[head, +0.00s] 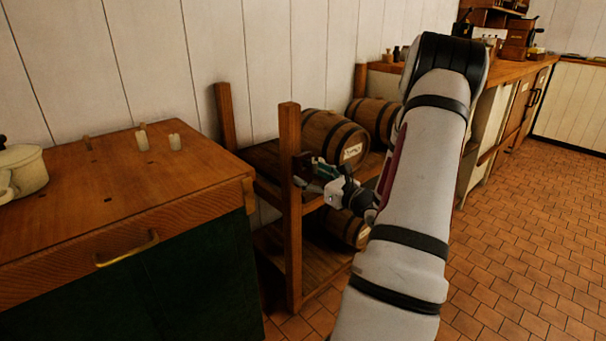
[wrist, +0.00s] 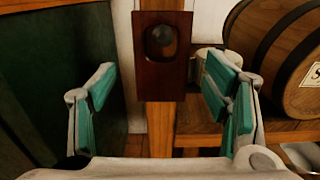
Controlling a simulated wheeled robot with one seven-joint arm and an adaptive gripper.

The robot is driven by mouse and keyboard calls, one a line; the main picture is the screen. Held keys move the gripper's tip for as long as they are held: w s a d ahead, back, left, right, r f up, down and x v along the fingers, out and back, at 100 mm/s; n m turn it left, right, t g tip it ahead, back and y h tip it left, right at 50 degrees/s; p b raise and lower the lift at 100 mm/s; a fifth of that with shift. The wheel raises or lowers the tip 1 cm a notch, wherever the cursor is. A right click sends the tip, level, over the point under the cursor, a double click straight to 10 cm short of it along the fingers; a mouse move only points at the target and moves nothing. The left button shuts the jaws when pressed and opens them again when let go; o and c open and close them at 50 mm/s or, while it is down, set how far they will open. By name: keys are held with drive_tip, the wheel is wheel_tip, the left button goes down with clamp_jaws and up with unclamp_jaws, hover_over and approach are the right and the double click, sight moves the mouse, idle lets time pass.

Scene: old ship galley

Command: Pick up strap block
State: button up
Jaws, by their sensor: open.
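The strap block (wrist: 147,68) is a dark red-brown wooden block with an oval opening and a round grey piece in it. In the wrist view it is at top centre, in front of an upright wooden post (wrist: 160,128). In the head view it shows small and dark (head: 302,164) beside the post, partly hidden by my gripper. My gripper (wrist: 160,70) is open, with teal pads to the left and right of the block in the picture. Gaps show on both sides and nothing is held. I cannot tell whether the block hangs on the post.
The post belongs to a wooden rack (head: 290,230) with several barrels (head: 333,135). A barrel (wrist: 275,60) sits close right of my gripper. A green cabinet (head: 190,280) with a wooden top stands left. Tiled floor (head: 530,230) is clear at right.

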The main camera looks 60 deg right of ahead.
sight(305, 172)
drive_tip(key=b+x, duration=0.1)
drive_tip(key=x, duration=0.3)
drive_tip(key=shift+w+d+f, duration=0.1)
drive_tip(key=shift+c, duration=0.2)
drive_tip(key=c, duration=1.2)
drive_tip(key=shift+c, duration=0.2)
